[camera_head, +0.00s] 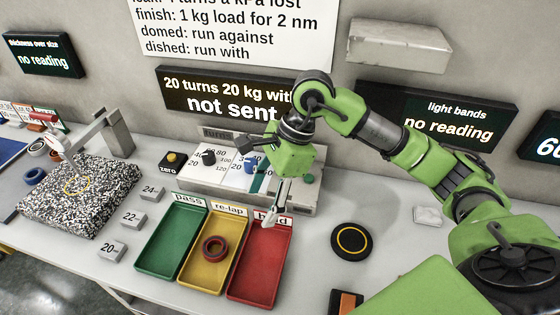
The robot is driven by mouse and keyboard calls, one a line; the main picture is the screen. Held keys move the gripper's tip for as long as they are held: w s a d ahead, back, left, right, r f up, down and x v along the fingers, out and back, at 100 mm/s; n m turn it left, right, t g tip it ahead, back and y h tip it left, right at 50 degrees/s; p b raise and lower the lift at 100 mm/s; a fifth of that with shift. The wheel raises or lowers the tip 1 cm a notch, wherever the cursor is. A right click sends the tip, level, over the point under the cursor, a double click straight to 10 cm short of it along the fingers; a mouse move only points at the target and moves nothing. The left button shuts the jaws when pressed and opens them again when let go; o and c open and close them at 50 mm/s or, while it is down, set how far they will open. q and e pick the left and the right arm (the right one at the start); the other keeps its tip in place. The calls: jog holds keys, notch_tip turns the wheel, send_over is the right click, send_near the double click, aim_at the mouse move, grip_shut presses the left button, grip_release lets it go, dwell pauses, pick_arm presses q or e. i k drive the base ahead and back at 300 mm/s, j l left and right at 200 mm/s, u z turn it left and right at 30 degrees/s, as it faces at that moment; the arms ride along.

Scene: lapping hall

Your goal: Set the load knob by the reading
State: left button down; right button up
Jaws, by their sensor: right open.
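A control box (195,176) stands against the wall with a black knob (208,157) under a "turns" label and a blue knob (250,162) on a numbered dial. The label above the blue knob is hidden by my right arm, so I cannot read which is the load knob. The wall display (185,92) reads "20 turns 20 kg with" and "not sent", partly covered. My right gripper (275,222) is open and empty, pointing down in front of the box, right of the blue knob and over the back of the red tray (262,265). My left gripper is out of view.
Green (165,245) and yellow (200,270) trays stand beside the red one; a dark red ring (214,248) lies in the yellow tray. A speckled plate (85,195), several weight blocks (149,193) and a black disc (351,240) are on the bench. Other displays say "no reading".

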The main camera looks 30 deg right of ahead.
aim_at(248, 163)
jog(key=z, duration=0.65)
